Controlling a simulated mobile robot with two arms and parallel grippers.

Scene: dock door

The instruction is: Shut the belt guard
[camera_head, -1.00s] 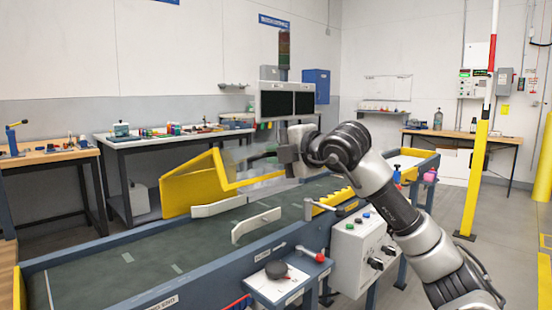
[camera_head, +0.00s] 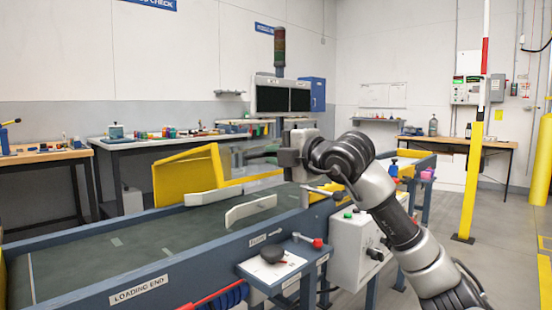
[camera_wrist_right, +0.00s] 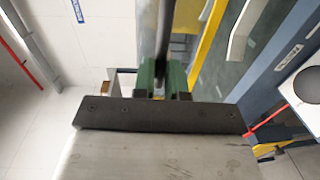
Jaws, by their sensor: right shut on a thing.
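The belt guard is a yellow frame (camera_head: 187,175) with clear panels, tilted up over the far side of the conveyor belt (camera_head: 150,240). Its yellow edge also shows in the right wrist view (camera_wrist_right: 208,45). My right gripper (camera_head: 255,152) reaches in from the right at the guard's raised part. In the right wrist view, its green finger pads (camera_wrist_right: 162,76) are shut on a dark bar (camera_wrist_right: 163,35), which looks like the guard's handle. The bar is hard to make out in the head view. My left gripper is not in view.
A white curved rail (camera_head: 250,211) stands on the belt's near side. A control box (camera_head: 352,245) and a small shelf with a dark round knob (camera_head: 272,255) sit at the near edge. Benches stand behind. A yellow post (camera_head: 472,185) stands to the right.

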